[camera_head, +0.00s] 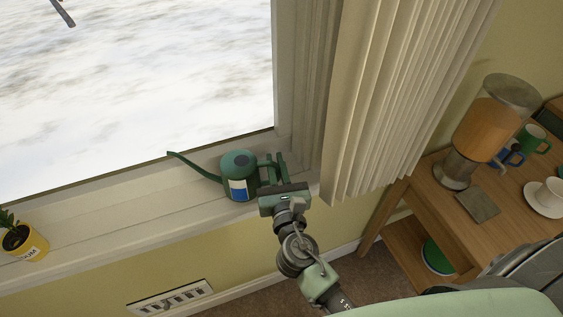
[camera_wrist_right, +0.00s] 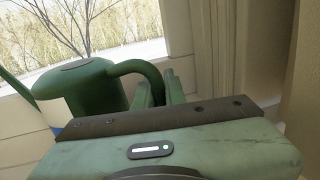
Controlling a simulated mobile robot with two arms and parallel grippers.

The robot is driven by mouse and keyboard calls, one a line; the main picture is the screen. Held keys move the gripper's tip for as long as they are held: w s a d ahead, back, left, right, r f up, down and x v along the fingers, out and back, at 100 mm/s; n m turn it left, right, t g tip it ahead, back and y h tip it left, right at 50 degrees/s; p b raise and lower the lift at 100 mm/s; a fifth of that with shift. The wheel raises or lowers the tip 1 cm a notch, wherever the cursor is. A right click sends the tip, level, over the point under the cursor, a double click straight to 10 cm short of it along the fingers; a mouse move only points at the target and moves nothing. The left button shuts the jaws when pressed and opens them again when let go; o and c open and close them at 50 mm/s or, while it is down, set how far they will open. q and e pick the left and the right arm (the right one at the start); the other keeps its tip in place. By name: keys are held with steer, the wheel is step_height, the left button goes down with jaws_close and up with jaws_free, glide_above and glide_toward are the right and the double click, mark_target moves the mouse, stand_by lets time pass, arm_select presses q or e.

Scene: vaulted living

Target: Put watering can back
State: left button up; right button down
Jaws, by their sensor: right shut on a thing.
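The green watering can (camera_head: 238,169) is at the window sill (camera_head: 150,211), upright, with its thin spout pointing left and a blue and white label on its side. My right gripper (camera_head: 273,168) is at the can's right side, shut on its handle. In the right wrist view the can's body (camera_wrist_right: 85,92) is on the left, and its curved handle runs to the green fingers of my right gripper (camera_wrist_right: 160,92). I cannot tell whether the can's base touches the sill. My left gripper is in neither view.
A yellow pot with a plant (camera_head: 27,243) stands at the sill's left end. A pleated curtain (camera_head: 395,90) hangs right of the can. A wooden table (camera_head: 440,205) at right holds a drink dispenser (camera_head: 490,120), mugs and a saucer. The sill between pot and can is clear.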

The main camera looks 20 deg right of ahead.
steer(key=shift+w+d, duration=0.15)
steer(key=shift+w, duration=0.1)
steer(key=shift+s+a, duration=0.1)
steer(key=shift+a, duration=0.1)
steer(key=shift+s+a, duration=0.2)
steer(key=c, duration=1.5)
jaws_free()
steer(key=shift+f, duration=0.15)
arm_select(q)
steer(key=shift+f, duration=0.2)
arm_select(e)
steer(key=shift+w+d, duration=0.1)
steer(key=shift+d, duration=0.05)
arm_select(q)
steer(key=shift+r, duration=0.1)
